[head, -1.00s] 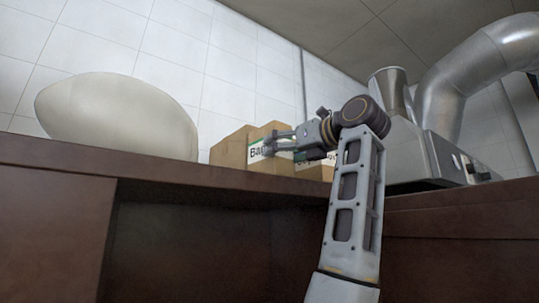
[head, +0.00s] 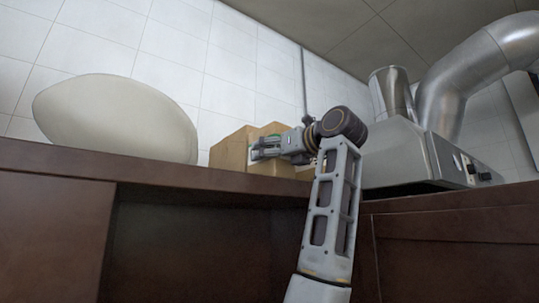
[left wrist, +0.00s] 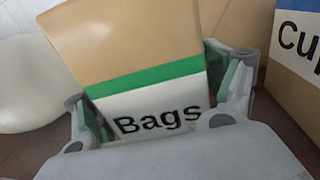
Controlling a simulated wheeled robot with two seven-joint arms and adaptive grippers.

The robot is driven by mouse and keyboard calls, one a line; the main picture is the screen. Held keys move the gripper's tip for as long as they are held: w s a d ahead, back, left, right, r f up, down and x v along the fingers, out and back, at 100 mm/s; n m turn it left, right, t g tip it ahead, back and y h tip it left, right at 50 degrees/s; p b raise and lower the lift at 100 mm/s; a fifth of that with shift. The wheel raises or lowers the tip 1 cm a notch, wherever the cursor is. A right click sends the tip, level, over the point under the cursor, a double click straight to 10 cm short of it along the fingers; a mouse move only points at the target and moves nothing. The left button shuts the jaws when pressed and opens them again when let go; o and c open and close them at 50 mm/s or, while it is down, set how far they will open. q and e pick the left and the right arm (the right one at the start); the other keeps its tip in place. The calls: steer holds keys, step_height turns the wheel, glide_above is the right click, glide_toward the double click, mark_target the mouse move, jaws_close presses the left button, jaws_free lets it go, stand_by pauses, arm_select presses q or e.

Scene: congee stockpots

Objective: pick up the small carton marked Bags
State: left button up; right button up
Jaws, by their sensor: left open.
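The small tan carton marked Bags (head: 229,151) stands on the brown counter in the head view, partly hidden behind my left gripper (head: 264,148). In the left wrist view the carton (left wrist: 135,45) fills the middle, with a green stripe and a white label reading "Bags". My left gripper (left wrist: 160,103) is open, with one finger on each side of the carton's label end. I cannot tell whether either finger touches it. My right gripper is not in view.
A second carton with a blue stripe and lettering starting "Cu" (left wrist: 295,48) stands close to the right. A large pale rounded vessel (head: 115,118) is on the counter (head: 150,170) at left. A steel appliance (head: 405,155) with a duct stands at right.

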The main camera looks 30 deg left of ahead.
arm_select(q)
steer(key=shift+w+a, duration=0.1)
steer(key=shift+a, duration=0.25)
steer(key=c, duration=1)
